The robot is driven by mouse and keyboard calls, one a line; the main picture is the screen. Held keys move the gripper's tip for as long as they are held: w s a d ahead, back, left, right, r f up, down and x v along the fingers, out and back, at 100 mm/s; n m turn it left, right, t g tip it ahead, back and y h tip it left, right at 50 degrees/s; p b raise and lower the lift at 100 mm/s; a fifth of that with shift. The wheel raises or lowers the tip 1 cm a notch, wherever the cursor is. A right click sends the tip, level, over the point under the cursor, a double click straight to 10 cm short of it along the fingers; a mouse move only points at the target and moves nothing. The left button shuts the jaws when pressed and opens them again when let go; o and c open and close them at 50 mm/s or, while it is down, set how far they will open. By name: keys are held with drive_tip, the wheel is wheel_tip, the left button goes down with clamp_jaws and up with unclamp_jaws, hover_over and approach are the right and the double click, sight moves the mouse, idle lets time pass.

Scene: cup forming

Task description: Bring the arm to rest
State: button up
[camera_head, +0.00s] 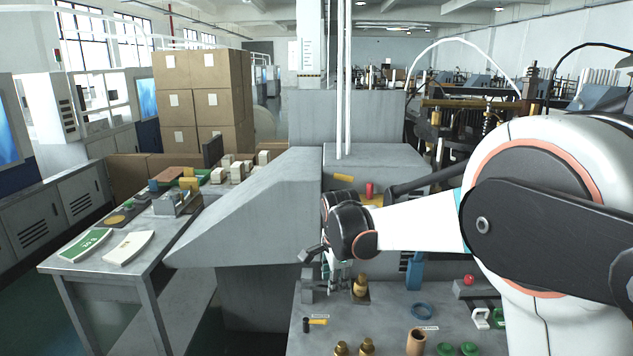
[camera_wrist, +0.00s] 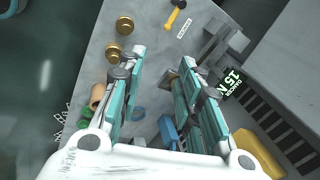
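My gripper (camera_head: 338,278) hangs above the left part of the grey worktable (camera_head: 390,307), with its fingers pointing down. In the wrist view my gripper (camera_wrist: 161,62) shows two teal-padded fingers spread apart with nothing clearly held between them. My white arm reaches in from the right of the head view. A brass piece on a dark base (camera_head: 361,287) stands just right of the fingers in the head view. I cannot tell whether the fingers touch it.
Brass pieces (camera_head: 366,346), a tan cylinder (camera_head: 416,342), green parts (camera_head: 470,348), a blue ring (camera_head: 421,311) and a red ball (camera_head: 468,280) are on the worktable. A grey machine housing (camera_head: 255,205) rises behind and left. Another table (camera_head: 82,262) stands at left.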

drive_tip(key=s+d+r+n+t, duration=0.1)
drive_tip(key=s+d+r+n, duration=0.35)
drive_tip(key=s, duration=0.45)
drive_tip(key=s+d+r+n+t, duration=0.1)
drive_tip(key=s+d+r+n, duration=0.2)
drive_tip(key=s+d+r, duration=0.4)
drive_tip(key=s+d+f+n+t, duration=0.1)
drive_tip(key=s+d+f+n, duration=0.1)
drive_tip(key=s, duration=0.6)
drive_tip(key=s+d+f+n+t, duration=0.1)
drive_tip(key=s+d+n, duration=0.1)
drive_tip(key=s+n, duration=0.3)
drive_tip(key=s, duration=0.4)
drive_tip(key=shift+f, duration=0.4)
